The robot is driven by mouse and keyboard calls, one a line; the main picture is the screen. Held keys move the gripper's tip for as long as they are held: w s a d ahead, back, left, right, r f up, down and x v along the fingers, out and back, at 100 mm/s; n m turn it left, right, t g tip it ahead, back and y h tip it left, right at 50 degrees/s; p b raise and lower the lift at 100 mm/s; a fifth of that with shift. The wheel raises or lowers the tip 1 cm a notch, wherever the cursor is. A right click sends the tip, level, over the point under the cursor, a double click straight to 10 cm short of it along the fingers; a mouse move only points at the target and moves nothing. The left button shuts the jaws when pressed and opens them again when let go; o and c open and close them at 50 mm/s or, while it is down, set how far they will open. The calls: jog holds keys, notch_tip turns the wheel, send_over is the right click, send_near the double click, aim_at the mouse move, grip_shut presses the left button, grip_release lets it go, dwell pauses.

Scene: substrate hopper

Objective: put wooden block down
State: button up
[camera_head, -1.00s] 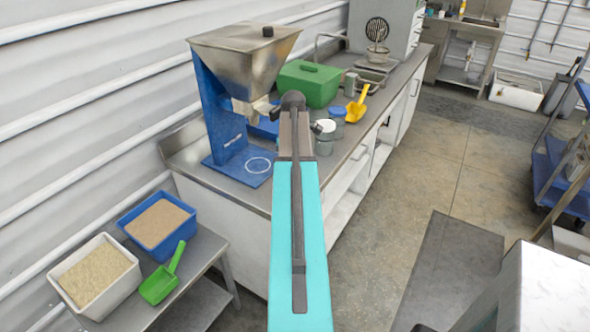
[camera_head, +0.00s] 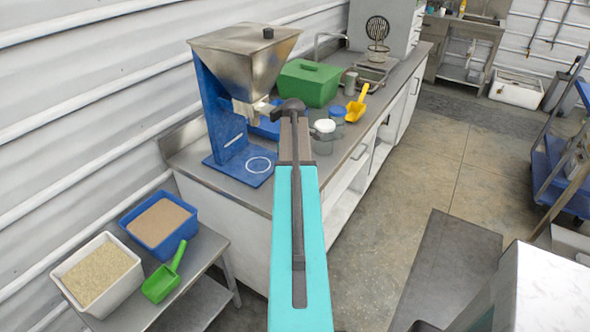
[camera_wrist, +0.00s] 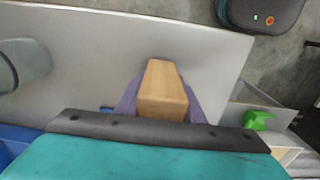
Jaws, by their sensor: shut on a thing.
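The wooden block (camera_wrist: 163,92) shows in the middle of the wrist view, light brown with its long side pointing away from the camera. My gripper (camera_wrist: 160,95) has its purple fingers on both sides of the block and is shut on it. A grey metal worktop (camera_wrist: 90,50) spreads beneath the block; the gap between them cannot be told. In the head view the block and my gripper are hidden behind my arm. That view shows the steel worktop (camera_head: 190,165) with the hopper (camera_head: 245,65) on its blue stand.
The worktop also bears a green box (camera_head: 310,85), a white-lidded jar (camera_head: 323,135), a blue-lidded jar (camera_head: 337,112) and a yellow scoop (camera_head: 357,104). A low table at left holds a blue bin (camera_head: 185,232), a white bin (camera_head: 125,285) and a green scoop (camera_head: 163,282).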

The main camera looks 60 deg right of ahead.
jog(key=shift+f, duration=0.45)
jog(key=shift+f, duration=0.15)
jog(key=o, duration=1.1)
jog(key=shift+o, duration=0.2)
jog(key=shift+r+b, duration=1.25)
jog(key=shift+r, duration=4.95)
